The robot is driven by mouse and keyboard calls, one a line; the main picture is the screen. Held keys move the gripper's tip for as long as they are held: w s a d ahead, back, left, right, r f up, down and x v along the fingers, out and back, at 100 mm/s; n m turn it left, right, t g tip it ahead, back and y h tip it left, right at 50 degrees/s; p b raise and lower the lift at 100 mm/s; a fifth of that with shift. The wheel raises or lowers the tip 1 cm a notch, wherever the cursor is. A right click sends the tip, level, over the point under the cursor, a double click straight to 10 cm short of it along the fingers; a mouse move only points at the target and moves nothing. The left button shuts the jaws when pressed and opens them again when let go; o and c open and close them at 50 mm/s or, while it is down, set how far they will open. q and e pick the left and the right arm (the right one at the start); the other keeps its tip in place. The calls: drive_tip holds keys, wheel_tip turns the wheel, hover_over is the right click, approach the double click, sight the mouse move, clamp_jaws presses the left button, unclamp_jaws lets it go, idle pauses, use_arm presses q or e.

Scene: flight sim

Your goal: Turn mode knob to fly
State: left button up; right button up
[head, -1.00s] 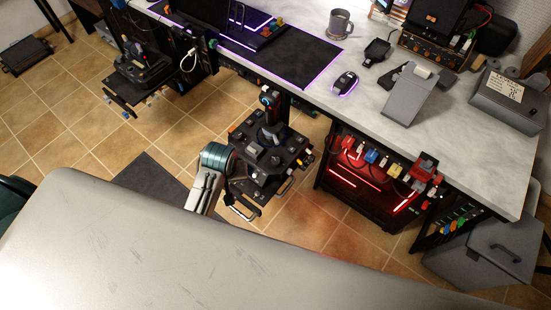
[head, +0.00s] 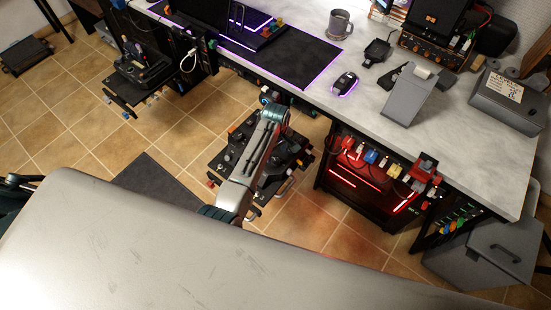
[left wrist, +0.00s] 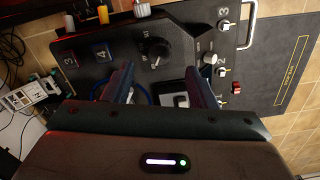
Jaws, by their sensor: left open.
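A black round knob (left wrist: 155,55) with a light pointer mark and small print around it sits on the dark control panel (left wrist: 190,42) in the left wrist view. The print is too small to read surely. My left gripper (left wrist: 160,88) is open, its two teal fingers apart on the near side of the knob. I cannot tell whether they touch the panel. Nothing shows held between them. In the head view my left arm reaches over the joystick console (head: 298,160) and hides much of it, and the knob cannot be made out there. My right gripper is not in view.
Numbered square buttons (left wrist: 103,54), small toggles and a metal side handle (left wrist: 248,25) surround the knob. The desk (head: 300,85) with a mouse (head: 345,82) and mug (head: 339,24) lies behind the console. A red-lit case (head: 365,185) stands to its right.

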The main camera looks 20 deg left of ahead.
sight(276, 161)
use_arm(q)
drive_tip(key=shift+f, duration=2.75)
